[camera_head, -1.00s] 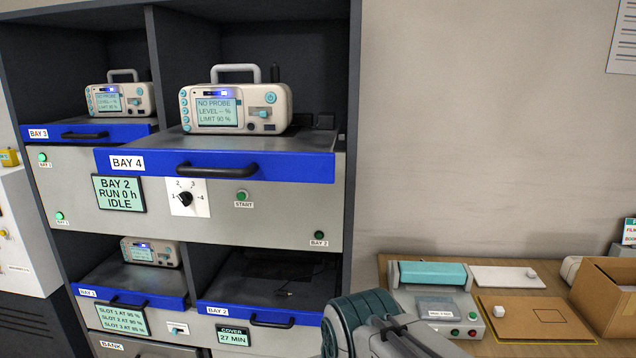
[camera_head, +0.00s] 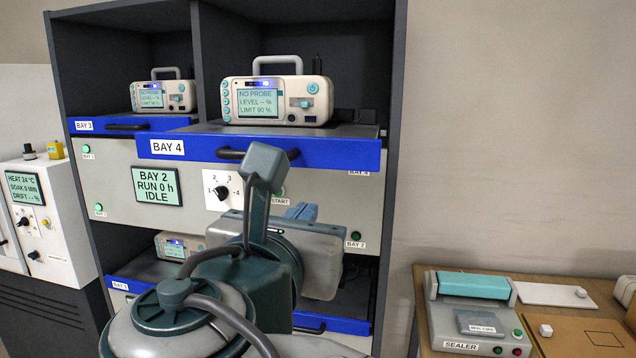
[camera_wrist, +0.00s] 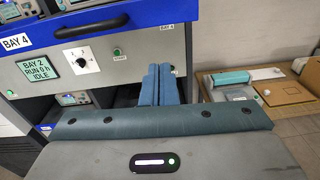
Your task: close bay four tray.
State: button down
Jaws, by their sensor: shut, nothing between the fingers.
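The bay four tray (camera_head: 345,153) is a blue-fronted drawer with a dark handle, labelled BAY 4. It sticks out of the upper right compartment, further than the bay 3 tray. A cream device (camera_head: 278,100) with a grey carry handle stands on it. In the wrist view its blue front (camera_wrist: 140,20) crosses the upper left. My gripper (camera_head: 301,211) is in front of the rack, below the tray front, with its blue-grey fingers together and empty. The fingers (camera_wrist: 157,85) point up at the rack in the wrist view, apart from the tray handle. My arm hides part of the lower bays.
The bay 3 tray (camera_head: 165,123) holds a similar device. A panel with a dial (camera_head: 222,192) and the BAY 2 display (camera_head: 157,186) is below. A wooden table (camera_head: 428,330) with a sealer (camera_head: 474,319) stands right. A white cabinet (camera_head: 50,235) stands left.

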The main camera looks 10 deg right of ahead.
jog(key=r, duration=0.1)
jog(key=p, duration=0.3)
send_near(326, 168)
jog(key=shift+n+t, duration=0.4)
jog(key=x, duration=0.6)
jog(key=shift+w+d+f, duration=0.25)
jog(key=shift+w+f, duration=0.05)
jog(key=shift+w, duration=0.05)
jog(key=shift+w, duration=0.1)
